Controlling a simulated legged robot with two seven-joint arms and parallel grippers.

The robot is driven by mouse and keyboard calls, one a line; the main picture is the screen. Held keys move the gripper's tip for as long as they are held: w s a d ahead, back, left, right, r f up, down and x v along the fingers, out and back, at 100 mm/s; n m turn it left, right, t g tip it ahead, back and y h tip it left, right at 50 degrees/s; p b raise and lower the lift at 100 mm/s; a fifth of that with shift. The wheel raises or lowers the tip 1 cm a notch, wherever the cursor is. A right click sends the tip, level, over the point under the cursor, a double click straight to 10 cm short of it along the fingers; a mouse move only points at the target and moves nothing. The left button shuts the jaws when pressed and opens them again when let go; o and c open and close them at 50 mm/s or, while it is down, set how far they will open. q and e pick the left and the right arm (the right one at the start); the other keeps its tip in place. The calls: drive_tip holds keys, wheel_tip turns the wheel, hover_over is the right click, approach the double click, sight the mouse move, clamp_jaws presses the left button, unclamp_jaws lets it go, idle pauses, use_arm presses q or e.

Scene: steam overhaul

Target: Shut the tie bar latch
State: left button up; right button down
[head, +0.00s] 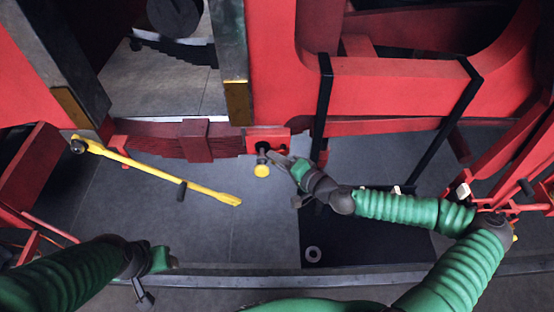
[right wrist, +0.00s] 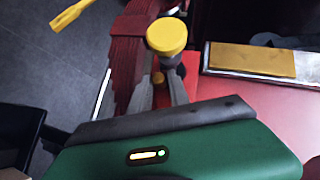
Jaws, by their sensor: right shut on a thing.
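A yellow bar (head: 160,173) hangs slantwise from a dark pivot at its left end. A dark pin with a yellow cap (head: 262,170) sticks out of the red block. My right gripper (head: 277,160) is shut on this pin; in the right wrist view its fingers flank the pin below the yellow cap (right wrist: 166,35). My left gripper (head: 144,291) is low at the left, away from everything; its jaw opening is unclear.
A dark red leaf spring (head: 150,138) runs behind the yellow bar. Black straps (head: 321,110) hang from the red frame (head: 395,85) at the right. A dark platform (head: 370,240) with a ring (head: 313,254) lies below my right arm. Grey floor (head: 215,235) is clear at lower left.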

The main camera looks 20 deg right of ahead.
drive_tip(key=shift+w+d+r, duration=0.2)
drive_tip(key=shift+r, duration=0.15)
drive_tip(key=c, duration=1.4)
unclamp_jaws()
drive_tip(key=shift+f, duration=0.1)
drive_tip(key=shift+o, duration=0.2)
drive_tip(key=shift+f, duration=0.1)
drive_tip(key=shift+s, duration=0.1)
drive_tip(key=p+v, duration=0.3)
drive_tip(key=v, duration=1.3)
drive_tip(key=shift+s, duration=0.4)
drive_tip(key=shift+d, duration=0.15)
